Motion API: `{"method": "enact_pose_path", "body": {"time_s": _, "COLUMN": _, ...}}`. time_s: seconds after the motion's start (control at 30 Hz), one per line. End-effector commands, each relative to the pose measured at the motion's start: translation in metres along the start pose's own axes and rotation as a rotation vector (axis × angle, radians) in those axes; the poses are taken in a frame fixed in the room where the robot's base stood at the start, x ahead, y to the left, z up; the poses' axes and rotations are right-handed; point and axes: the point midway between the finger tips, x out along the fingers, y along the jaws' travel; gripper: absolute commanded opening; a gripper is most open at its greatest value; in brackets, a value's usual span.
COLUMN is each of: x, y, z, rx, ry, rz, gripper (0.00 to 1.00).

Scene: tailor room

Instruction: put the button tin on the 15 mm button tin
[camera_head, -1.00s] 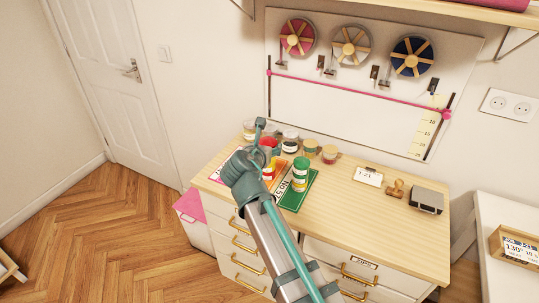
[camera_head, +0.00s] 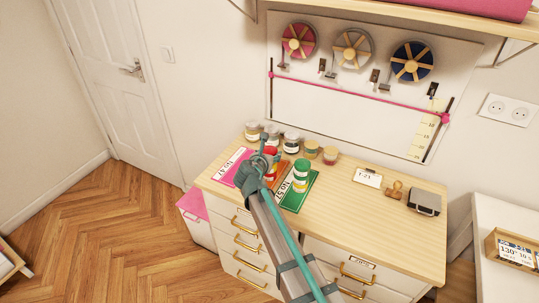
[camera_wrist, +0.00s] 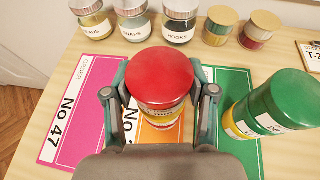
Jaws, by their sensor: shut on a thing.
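A red-lidded button tin (camera_wrist: 160,75) sits between my gripper's two fingers in the wrist view, and the gripper (camera_wrist: 160,92) is shut on it. In the head view the red tin (camera_head: 271,151) is partly hidden by my gripper (camera_head: 264,160). No 15 mm marking can be read.
A pink card (camera_wrist: 80,110) lies to the left. Several jars and small tins (camera_head: 291,142) line the back. A stamp (camera_head: 394,192) and a dark box (camera_head: 424,202) stand further right.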

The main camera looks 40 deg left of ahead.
Motion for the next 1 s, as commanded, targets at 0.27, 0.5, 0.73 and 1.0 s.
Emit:
{"method": "enact_pose_path", "body": {"time_s": 0.27, "x": 0.0024, "y": 0.0003, "z": -0.0066, "rx": 0.000, "ry": -0.001, "rz": 0.001, "gripper": 0.18}}
{"method": "enact_pose_path", "body": {"time_s": 0.5, "x": 0.0037, "y": 0.0002, "z": -0.0100, "rx": 0.000, "ry": 0.000, "rz": 0.001, "gripper": 0.61}}
{"method": "enact_pose_path", "body": {"time_s": 0.73, "x": 0.0036, "y": 0.0002, "z": -0.0097, "rx": 0.000, "ry": 0.000, "rz": 0.001, "gripper": 0.81}}
{"method": "enact_pose_path", "body": {"time_s": 1.0, "x": 0.0025, "y": 0.0002, "z": -0.0070, "rx": 0.000, "ry": -0.001, "rz": 0.001, "gripper": 0.81}}
